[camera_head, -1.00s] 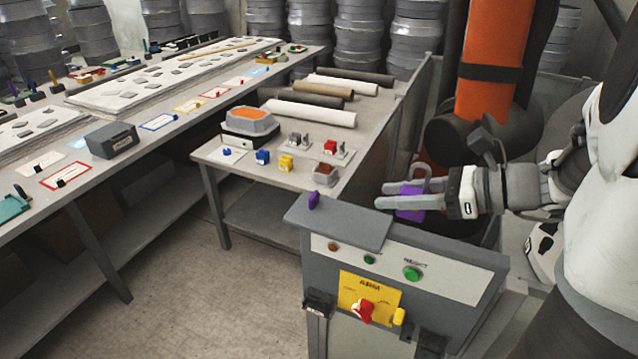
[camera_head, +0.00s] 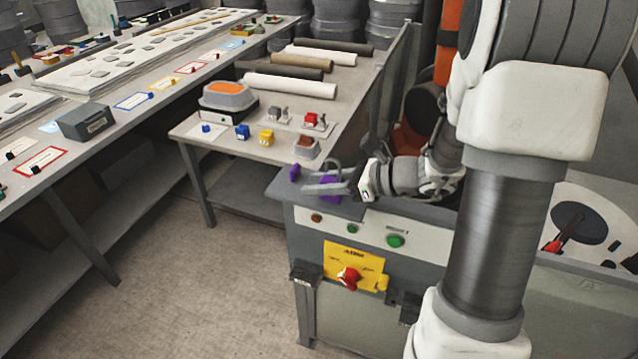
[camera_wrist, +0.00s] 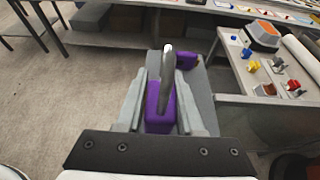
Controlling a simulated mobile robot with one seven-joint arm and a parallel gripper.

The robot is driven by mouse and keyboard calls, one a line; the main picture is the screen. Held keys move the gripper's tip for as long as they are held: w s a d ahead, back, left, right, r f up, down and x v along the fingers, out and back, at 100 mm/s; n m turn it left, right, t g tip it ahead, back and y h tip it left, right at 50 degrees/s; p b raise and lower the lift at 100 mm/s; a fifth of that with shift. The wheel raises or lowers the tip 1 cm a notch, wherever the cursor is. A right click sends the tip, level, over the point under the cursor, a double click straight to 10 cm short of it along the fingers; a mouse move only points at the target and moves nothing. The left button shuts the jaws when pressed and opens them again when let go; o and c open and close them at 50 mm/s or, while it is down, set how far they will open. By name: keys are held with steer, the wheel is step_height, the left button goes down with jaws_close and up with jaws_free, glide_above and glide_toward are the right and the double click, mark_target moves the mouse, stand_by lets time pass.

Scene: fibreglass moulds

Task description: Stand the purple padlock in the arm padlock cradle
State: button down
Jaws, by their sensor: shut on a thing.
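The purple padlock (camera_head: 330,189) is between the fingers of my gripper (camera_head: 322,183), which is shut on its body. In the wrist view the padlock (camera_wrist: 160,112) shows its grey shackle standing up toward the camera, with the gripper fingers (camera_wrist: 160,100) on both sides. The gripper is over the grey top of the control cabinet (camera_head: 340,207); I cannot tell whether the padlock touches it. A small purple piece (camera_head: 294,172) stands on that top near its far left edge and also shows in the wrist view (camera_wrist: 187,61). I cannot clearly make out the arm padlock cradle.
The cabinet front has a green button (camera_head: 396,240) and a yellow plate (camera_head: 352,268) with a red knob. Behind it, a side table (camera_head: 200,130) holds blue (camera_head: 242,131), yellow (camera_head: 266,137) and red (camera_head: 311,118) padlock-like pieces and rolls. A long bench runs along the left.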

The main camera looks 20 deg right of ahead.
steer(key=shift+f, duration=0.25)
steer(key=shift+f, duration=0.15)
steer(key=c, duration=0.5)
jaws_free()
steer(key=shift+c, duration=0.2)
steer(key=shift+s+d+r, duration=0.1)
steer(key=shift+d+r, duration=0.05)
steer(key=shift+r, duration=0.1)
steer(key=v, duration=1.1)
steer(key=shift+s+d+b, duration=0.25)
steer(key=shift+b, duration=0.1)
